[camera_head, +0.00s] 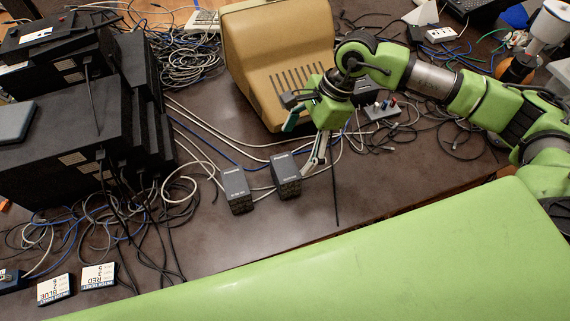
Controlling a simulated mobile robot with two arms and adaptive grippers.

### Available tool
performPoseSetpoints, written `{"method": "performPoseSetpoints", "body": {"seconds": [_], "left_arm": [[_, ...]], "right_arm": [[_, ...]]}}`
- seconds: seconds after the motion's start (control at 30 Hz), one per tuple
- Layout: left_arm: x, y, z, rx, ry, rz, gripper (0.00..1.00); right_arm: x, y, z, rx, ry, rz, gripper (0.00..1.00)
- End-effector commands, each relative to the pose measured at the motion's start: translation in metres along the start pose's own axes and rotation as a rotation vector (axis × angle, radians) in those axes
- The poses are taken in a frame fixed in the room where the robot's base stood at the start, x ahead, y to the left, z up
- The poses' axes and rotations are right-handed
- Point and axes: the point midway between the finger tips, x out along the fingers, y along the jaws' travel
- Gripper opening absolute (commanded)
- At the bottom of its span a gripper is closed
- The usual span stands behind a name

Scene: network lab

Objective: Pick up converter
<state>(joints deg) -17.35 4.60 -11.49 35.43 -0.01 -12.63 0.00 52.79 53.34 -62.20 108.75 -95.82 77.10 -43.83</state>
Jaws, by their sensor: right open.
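Two small dark grey box-shaped converters are on the brown table near its front middle. The left converter (236,191) and the right converter (286,177) stand side by side with a small gap. Cables lie around them. My right gripper (304,146) comes in from the right and hangs just above and behind the right converter. Its fingers are spread apart, one at the left and one reaching down close to the right converter's right side. Whether that finger touches it I cannot tell. The gripper holds nothing that I can see. My left gripper is out of view.
A beige CRT monitor (277,57) stands behind the gripper. Black network boxes (65,147) are stacked at the left. Tangled cables cover much of the table. The table right of the converters is mostly bare.

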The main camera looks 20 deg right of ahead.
Motion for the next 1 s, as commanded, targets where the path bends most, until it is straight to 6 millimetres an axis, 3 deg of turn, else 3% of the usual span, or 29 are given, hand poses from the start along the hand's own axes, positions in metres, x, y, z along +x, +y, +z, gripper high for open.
{"method": "performPoseSetpoints", "body": {"seconds": [0.1,0.2,0.5,0.7,0.97,1.0], "left_arm": [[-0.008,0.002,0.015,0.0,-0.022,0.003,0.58],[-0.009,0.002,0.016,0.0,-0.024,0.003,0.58],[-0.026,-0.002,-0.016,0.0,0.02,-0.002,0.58],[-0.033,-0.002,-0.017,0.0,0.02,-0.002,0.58],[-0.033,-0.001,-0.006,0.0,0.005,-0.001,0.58],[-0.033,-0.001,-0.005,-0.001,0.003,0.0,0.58]], "right_arm": [[0.019,0.001,0.001,0.001,-0.002,0.003,0.82],[0.03,0.0,0.001,0.001,-0.002,0.001,0.82],[0.057,-0.004,-0.007,0.004,-0.002,0.004,0.82],[0.083,-0.006,-0.011,0.001,-0.002,0.001,0.82],[0.088,-0.006,-0.011,0.0,-0.001,-0.001,0.82],[0.088,-0.006,-0.011,0.0,-0.001,-0.001,0.77]]}}
